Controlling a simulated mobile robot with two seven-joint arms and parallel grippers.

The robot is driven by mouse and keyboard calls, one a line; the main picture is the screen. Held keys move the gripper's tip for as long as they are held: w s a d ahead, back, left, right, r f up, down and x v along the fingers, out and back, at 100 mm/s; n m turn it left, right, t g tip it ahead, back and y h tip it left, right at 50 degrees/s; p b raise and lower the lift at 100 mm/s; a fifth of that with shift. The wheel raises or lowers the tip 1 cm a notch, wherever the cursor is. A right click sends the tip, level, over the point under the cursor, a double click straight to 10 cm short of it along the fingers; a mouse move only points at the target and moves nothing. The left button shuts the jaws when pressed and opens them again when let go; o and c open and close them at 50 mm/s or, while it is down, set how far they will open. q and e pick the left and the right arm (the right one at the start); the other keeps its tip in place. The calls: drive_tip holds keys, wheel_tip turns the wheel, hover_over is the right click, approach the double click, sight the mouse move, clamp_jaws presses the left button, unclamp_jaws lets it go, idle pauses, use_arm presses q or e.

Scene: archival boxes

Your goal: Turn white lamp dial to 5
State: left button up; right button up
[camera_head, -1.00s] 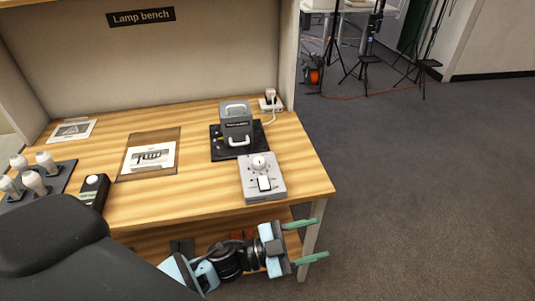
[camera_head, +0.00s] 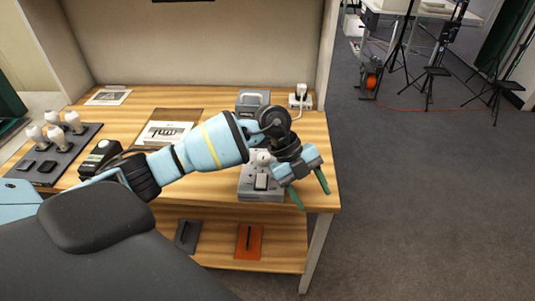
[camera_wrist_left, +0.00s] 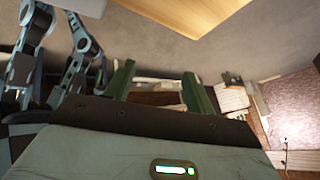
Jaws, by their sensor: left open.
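A grey control box (camera_head: 262,196) stands at the right front of the wooden lamp bench. It has a white dial (camera_head: 263,157) at its back and a dark-and-white switch (camera_head: 261,182) in front. The dial's marks are too small to read, and my arm partly hides the box. My left gripper (camera_head: 311,193) is open and empty, just right of the box and above the bench's right front edge, with its green fingers pointing down and toward the viewer. In the left wrist view the two green fingers (camera_wrist_left: 160,88) stand apart with nothing between them. My right gripper is not in view.
A grey lamp unit (camera_head: 252,99) stands behind the box, partly hidden by my arm. A white plug (camera_head: 299,96) is at the back right. Bulbs on a dark tray (camera_head: 45,165) stand at the left. Open floor lies to the right.

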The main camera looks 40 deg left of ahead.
sight(263, 155)
use_arm(q)
drive_tip(key=w+a+r+y, duration=0.1)
drive_tip(key=a, duration=0.2)
drive_tip(key=w+a+r+n+y, duration=0.1)
drive_tip(key=a+y, duration=0.1)
drive_tip(key=a, duration=0.1)
drive_tip(key=w+a+r+n+y, duration=0.1)
drive_tip(key=a, duration=0.2)
drive_tip(key=shift+w+a, duration=0.15)
drive_tip(key=shift+a, duration=0.15)
drive_tip(key=a+r+n+y, duration=0.1)
drive_tip(key=a, duration=0.1)
drive_tip(key=a+r+y, duration=0.1)
drive_tip(key=a+r, duration=0.1)
drive_tip(key=a, duration=0.1)
drive_tip(key=w+a+r+n+y, duration=0.1)
drive_tip(key=a, duration=0.1)
drive_tip(key=shift+w+a+r+n+y+b, duration=0.1)
drive_tip(key=shift+a+r+n+y+b, duration=0.2)
drive_tip(key=shift+b, duration=0.1)
drive_tip(key=shift+d+f, duration=0.1)
drive_tip(key=shift+f, duration=3.9)
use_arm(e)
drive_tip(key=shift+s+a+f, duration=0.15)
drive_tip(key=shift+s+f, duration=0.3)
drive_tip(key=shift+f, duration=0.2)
use_arm(q)
drive_tip(key=shift+c, duration=0.3)
drive_tip(key=c, duration=0.9)
